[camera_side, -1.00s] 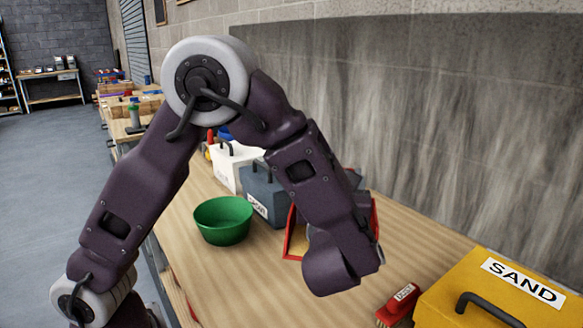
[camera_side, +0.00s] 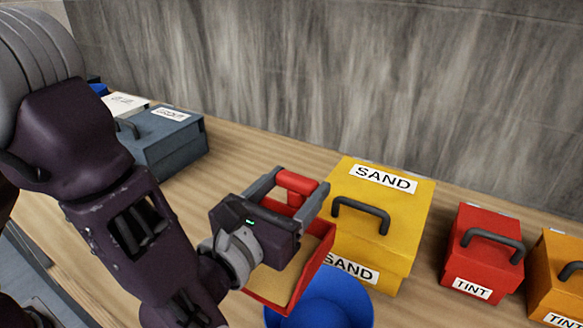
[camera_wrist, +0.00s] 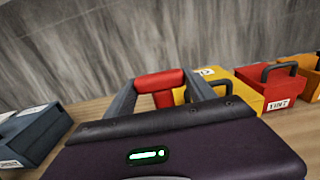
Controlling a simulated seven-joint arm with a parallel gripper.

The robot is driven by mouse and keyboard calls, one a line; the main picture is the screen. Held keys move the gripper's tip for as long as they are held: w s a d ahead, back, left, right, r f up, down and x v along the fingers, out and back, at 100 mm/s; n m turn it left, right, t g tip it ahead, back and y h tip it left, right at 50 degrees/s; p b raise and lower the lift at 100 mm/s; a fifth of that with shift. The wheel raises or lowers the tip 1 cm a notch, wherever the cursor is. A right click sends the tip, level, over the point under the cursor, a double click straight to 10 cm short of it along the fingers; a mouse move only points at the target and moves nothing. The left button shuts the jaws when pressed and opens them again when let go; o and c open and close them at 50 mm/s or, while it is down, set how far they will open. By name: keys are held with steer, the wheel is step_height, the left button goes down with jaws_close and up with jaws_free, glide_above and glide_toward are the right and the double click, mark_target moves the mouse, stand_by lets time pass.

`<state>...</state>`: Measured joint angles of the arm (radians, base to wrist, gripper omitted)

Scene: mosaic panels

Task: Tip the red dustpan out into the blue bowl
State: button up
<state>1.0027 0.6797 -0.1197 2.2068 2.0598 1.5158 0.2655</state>
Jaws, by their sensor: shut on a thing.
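My gripper (camera_side: 296,188) is shut on the red handle of the dustpan (camera_side: 324,246). The handle also shows between the fingers in the wrist view (camera_wrist: 160,83). Tan material (camera_side: 290,276) lies in the pan. The pan's front end is at the near left of the blue bowl (camera_side: 335,302) and covers part of its rim in the side view. I cannot tell how high the pan is above the bowl or how steeply it tilts. The bowl's lower part is cut off by the frame, and its inside shows no tan material.
A yellow SAND box (camera_side: 400,225) stands just behind the bowl. A red TINT box (camera_side: 480,265) and an orange TINT box (camera_side: 560,280) are to the right. A blue-grey box (camera_side: 170,150) and a white box (camera_side: 125,103) are at the left. Bench between them is clear.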

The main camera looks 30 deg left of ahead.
mark_target(295, 210)
steer(key=shift+d+f+m, duration=0.15)
steer(key=shift+f+m, duration=0.2)
steer(key=shift+f, duration=0.5)
steer(key=shift+d+f+m, duration=0.15)
steer(key=shift+f+m, duration=0.2)
steer(key=shift+f, duration=0.5)
steer(key=shift+d+f+m, duration=0.8)
steer(key=shift+d+m, duration=1.4)
steer(key=shift+m, duration=1.25)
steer(key=shift+d+f+m, duration=0.8)
steer(key=shift+d+m, duration=1.35)
steer(key=shift+m, duration=1.35)
steer(key=shift+d+f+m, duration=0.8)
steer(key=shift+d+m, duration=1.4)
steer(key=shift+m, duration=1.25)
